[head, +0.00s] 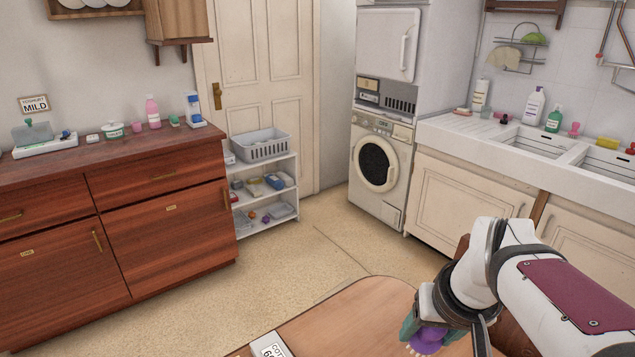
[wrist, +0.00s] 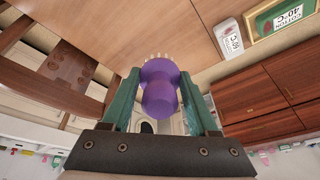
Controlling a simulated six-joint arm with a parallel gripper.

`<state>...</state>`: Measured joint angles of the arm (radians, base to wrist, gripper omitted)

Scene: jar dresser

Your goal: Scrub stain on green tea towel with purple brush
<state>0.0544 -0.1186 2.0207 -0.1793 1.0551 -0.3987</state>
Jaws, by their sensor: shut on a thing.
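My gripper (head: 422,330) is at the lower right of the head view, above the wooden table. Its teal fingers are shut on the purple brush (head: 430,339), whose pale bristles point down and left. In the wrist view my gripper (wrist: 160,80) holds the brush (wrist: 160,98) by its rounded purple body, with bristles showing at its far end. I cannot make out the green tea towel or a stain in either view.
A red-brown dresser (head: 160,215), shelf rack (head: 265,197), washer (head: 378,160) and sink (head: 525,142) stand farther off.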

